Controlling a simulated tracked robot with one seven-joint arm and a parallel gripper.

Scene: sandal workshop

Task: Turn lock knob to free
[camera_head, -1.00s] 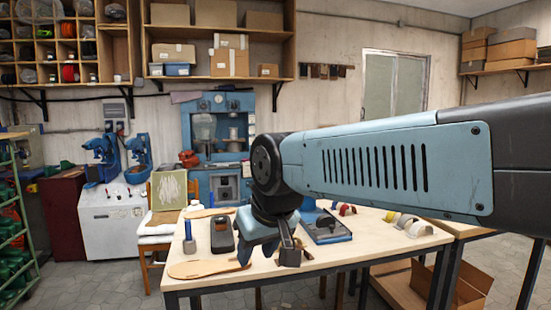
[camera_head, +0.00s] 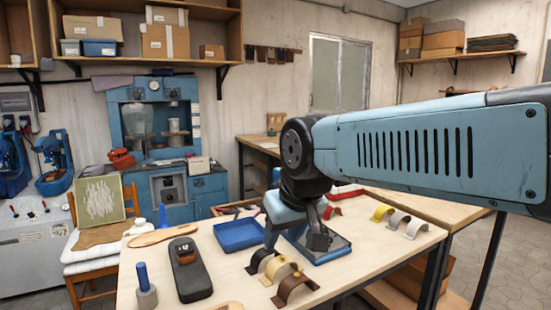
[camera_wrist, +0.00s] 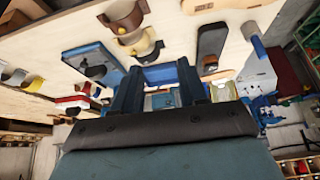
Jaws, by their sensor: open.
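No part is clearly readable as the lock knob. A blue flat fixture with a dark top stands on the workbench, partly hidden behind my gripper in the head view (camera_head: 330,256). In the wrist view the blue fixture (camera_wrist: 88,56) lies left of my fingers, with a small dark round part (camera_wrist: 97,71) on it that I cannot identify for sure. My gripper (camera_head: 295,240) is open, fingers down above the bench near this fixture. In the wrist view my gripper (camera_wrist: 160,76) shows two separate dark fingers with nothing between them.
The workbench (camera_head: 215,288) carries a blue tray (camera_head: 240,236), a black device (camera_head: 188,272), a blue-handled tool (camera_head: 145,287) and several curved straps (camera_head: 295,288). A chair with a framed panel (camera_head: 101,199) stands left. Front bench space is partly clear.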

